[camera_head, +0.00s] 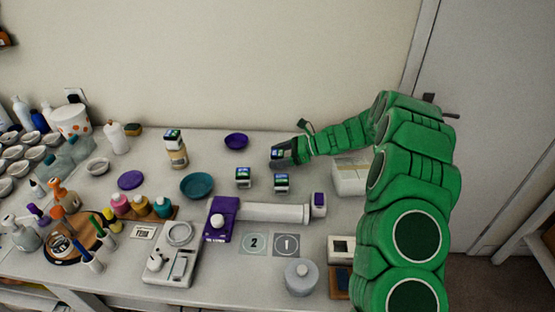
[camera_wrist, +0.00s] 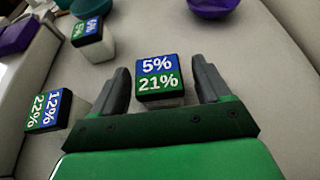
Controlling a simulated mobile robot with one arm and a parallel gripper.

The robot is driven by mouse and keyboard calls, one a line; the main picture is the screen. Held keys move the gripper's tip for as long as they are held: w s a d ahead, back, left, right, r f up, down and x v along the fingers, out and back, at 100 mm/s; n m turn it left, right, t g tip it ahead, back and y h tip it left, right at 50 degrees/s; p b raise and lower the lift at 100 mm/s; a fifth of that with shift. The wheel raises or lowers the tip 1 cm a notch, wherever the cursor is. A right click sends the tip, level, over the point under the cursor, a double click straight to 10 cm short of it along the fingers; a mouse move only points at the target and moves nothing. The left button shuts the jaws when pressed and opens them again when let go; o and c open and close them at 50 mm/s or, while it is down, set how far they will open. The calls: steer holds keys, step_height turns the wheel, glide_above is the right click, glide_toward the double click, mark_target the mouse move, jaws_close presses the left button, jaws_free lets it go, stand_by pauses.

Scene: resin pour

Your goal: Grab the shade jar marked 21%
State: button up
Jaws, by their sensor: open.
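The shade jar marked 21% (camera_wrist: 158,80) is a small pale jar with a square lid, reading 5% on blue and 21% on green. In the wrist view it stands between the two dark fingers of my gripper (camera_wrist: 163,84), with a gap visible on each side. My gripper is open around the jar. In the head view my gripper (camera_head: 284,153) is low over the table at the back, and the jar (camera_head: 277,155) is partly hidden by the fingers. A second jar (camera_wrist: 50,110) reads 12% and 22%. A third jar (camera_wrist: 92,36) stands farther off, its numbers partly unclear.
The two other jars stand in front of my gripper in the head view, one nearer (camera_head: 281,184) and one to its left (camera_head: 243,178). A purple bowl (camera_head: 235,141) and a teal bowl (camera_head: 197,186) are left. A white box (camera_head: 349,178) stands right, below my arm.

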steer(key=c, duration=1.1)
steer(key=shift+r, duration=0.1)
